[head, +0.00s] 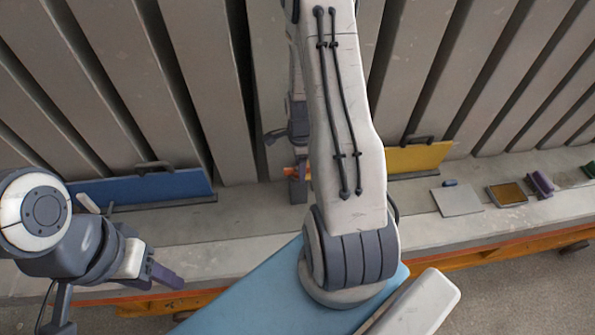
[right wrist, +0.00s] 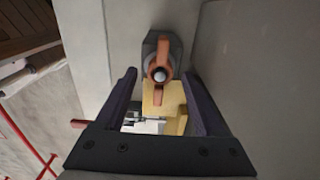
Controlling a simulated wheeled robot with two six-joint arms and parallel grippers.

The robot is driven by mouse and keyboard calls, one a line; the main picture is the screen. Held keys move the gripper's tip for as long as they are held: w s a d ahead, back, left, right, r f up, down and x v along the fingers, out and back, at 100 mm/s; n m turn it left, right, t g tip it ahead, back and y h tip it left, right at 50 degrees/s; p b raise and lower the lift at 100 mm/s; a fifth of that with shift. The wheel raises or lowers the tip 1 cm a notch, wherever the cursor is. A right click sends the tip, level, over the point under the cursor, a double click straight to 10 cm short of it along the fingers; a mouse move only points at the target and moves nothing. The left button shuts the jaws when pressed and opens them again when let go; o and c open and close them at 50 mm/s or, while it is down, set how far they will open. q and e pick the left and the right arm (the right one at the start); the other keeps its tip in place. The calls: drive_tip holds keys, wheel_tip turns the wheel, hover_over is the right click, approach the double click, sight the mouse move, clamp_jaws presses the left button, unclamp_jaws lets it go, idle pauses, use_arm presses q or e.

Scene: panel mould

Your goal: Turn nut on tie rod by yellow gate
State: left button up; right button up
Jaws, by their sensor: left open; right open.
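The yellow gate (head: 420,158) stands on the ledge right of my right arm in the head view. In the right wrist view, an orange winged nut (right wrist: 165,50) sits on a tie rod (right wrist: 160,75) with a round pale end, against a dark plate. My right gripper (right wrist: 158,84) is open, with its fingers on either side below the nut; contact is not visible. A yellow surface (right wrist: 172,100) shows between the fingers. In the head view my right arm partly hides this area. My left gripper (head: 150,276) is open and empty at lower left, away from the nut.
A blue gate (head: 140,188) stands on the ledge at left. A grey plate (head: 457,201), a framed brown pad (head: 507,194) and a purple item (head: 540,184) lie on the right ledge. Tall grey panels (head: 210,90) rise behind. An orange beam (head: 500,250) runs below the ledge.

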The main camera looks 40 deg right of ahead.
clamp_jaws()
drive_tip(key=m, duration=0.3)
drive_tip(key=shift+s+m, duration=0.1)
drive_tip(key=shift+m, duration=0.3)
drive_tip(key=m, duration=0.3)
drive_tip(key=shift+s+a, duration=0.1)
drive_tip(key=shift+a, duration=0.1)
drive_tip(key=shift+m, duration=0.5)
drive_tip(key=shift+a+m, duration=0.15)
drive_tip(key=shift+m, duration=1.05)
